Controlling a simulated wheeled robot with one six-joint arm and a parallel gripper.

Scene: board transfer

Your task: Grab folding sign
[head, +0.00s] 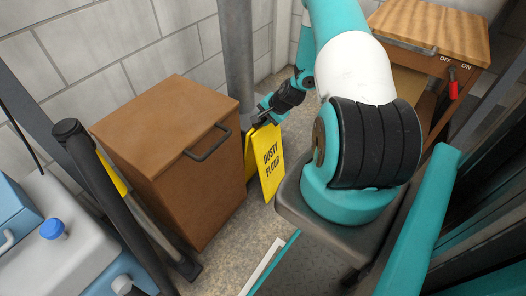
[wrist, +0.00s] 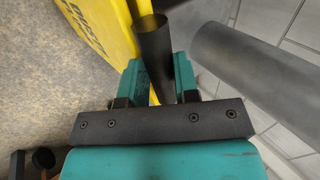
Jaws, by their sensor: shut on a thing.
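The folding sign (head: 268,163) is yellow, with the black words "DUSTY FLOOR". In the head view it stands on the floor between a brown cabinet and my base. My gripper (head: 263,116) is at its top edge. In the wrist view the yellow panel (wrist: 110,28) runs along the left finger, and a dark rounded piece (wrist: 153,45) rises at the fingers. My gripper (wrist: 158,80) is shut on the top of the sign. The fingers partly hide the part they hold.
The brown cabinet (head: 170,150) stands close left of the sign, its handle (head: 211,143) facing it. A grey pole (head: 237,55) rises behind the sign. A wooden-topped bench (head: 435,30) with a red switch is at the back right. Some floor is bare around the sign.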

